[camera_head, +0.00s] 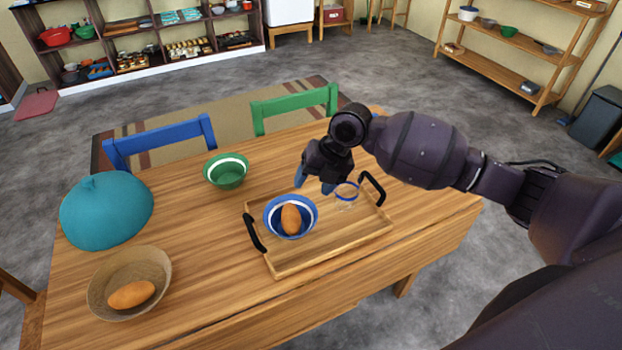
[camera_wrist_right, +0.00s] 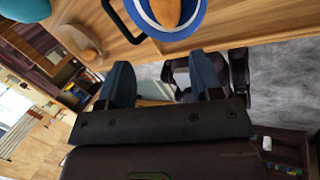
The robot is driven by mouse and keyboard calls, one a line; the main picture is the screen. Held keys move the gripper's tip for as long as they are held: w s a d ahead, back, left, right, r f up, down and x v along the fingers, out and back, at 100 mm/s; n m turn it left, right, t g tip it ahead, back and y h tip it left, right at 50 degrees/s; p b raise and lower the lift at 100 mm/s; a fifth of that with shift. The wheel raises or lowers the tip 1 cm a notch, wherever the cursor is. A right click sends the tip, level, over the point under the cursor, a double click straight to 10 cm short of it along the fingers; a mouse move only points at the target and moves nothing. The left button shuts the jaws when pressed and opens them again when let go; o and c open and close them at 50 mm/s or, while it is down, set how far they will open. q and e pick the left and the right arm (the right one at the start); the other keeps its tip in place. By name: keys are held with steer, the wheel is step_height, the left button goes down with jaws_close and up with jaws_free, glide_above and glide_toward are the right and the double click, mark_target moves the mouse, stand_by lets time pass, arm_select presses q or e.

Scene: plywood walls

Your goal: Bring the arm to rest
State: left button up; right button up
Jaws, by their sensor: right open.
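My right arm comes in from the right in the head view. Its gripper (camera_head: 314,186) is open and empty, held above the far part of the wooden tray (camera_head: 290,264). In the right wrist view its two blue fingertips (camera_wrist_right: 163,84) stand apart with nothing between them. A blue bowl with a white band (camera_head: 270,225) sits on the tray with an orange-brown, bread-like item (camera_head: 291,219) in it. The bowl also shows at the top of the right wrist view (camera_wrist_right: 152,22), apart from the fingers. My left gripper is not in view.
The tray has black handles and holds a clear glass with a blue rim (camera_head: 346,194). On the wooden table (camera_head: 210,285) are a green bowl (camera_head: 226,172), a teal lidded object (camera_head: 106,211) and a woven basket (camera_head: 103,290) with a similar bread-like item. Blue and green chairs stand behind.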

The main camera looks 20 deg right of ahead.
steer(key=w+a+r+m+t+y, duration=0.15)
steer(key=w+r+m+t, duration=0.45)
steer(key=m, duration=0.6)
steer(key=s+d+f+m+t+h, duration=0.1)
steer(key=s+d+f+m+h, duration=0.2)
steer(key=s+f+m, duration=0.6)
steer(key=s+d+f+m+t+h, duration=0.2)
steer(key=s+f+m, duration=0.8)
steer(key=s, duration=1)
step_height(320, 180, down, 5)
steer(key=shift+s+d+r+t+h, duration=0.15)
steer(key=shift+s+d+t+h, duration=0.15)
steer(key=shift+d+h, duration=0.6)
